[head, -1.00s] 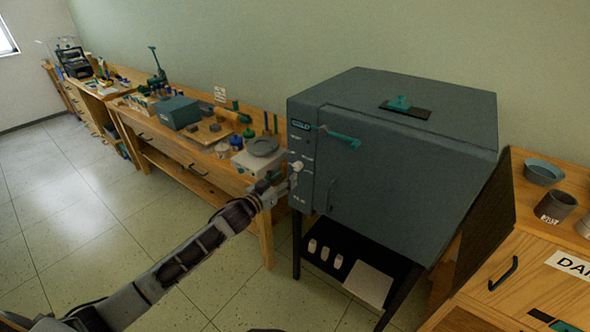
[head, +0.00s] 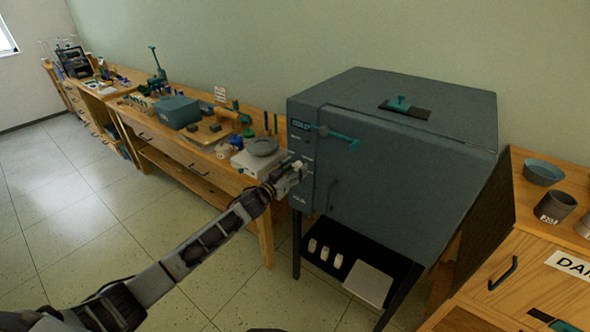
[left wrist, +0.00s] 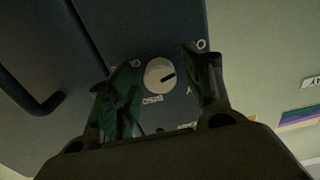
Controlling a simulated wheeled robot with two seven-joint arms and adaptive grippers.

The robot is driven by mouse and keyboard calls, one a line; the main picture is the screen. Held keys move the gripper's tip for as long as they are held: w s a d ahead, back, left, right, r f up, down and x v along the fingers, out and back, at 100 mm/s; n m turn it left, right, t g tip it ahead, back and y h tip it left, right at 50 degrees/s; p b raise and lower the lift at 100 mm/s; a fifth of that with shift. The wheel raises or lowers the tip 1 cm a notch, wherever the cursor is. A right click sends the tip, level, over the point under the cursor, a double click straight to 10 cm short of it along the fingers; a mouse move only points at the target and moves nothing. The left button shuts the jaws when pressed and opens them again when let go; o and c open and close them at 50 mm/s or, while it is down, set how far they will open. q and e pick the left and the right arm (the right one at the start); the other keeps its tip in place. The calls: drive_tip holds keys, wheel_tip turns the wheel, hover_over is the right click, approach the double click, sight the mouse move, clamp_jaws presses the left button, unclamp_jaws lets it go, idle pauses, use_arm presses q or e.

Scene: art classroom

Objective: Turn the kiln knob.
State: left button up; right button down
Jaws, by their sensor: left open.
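The kiln (head: 400,165) is a dark grey-blue box on a dark stand, with a control panel on its left front edge. The kiln knob (left wrist: 160,75) is a round white dial with a dark pointer mark, seen on the panel in the left wrist view. My left gripper (left wrist: 160,88) is open, with its two green-dark fingers on either side of the knob and gaps between. In the head view my left gripper (head: 294,174) is at the panel, and it largely hides the knob there. My right gripper is in neither current view.
A wooden workbench (head: 170,148) with tools and jars stands left of the kiln. A wooden cabinet (head: 500,290) stands at right. The floor at left is clear.

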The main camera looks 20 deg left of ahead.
use_arm(q)
drive_tip(key=shift+w, duration=0.15)
drive_tip(key=shift+c, duration=0.2)
drive_tip(key=c, duration=1)
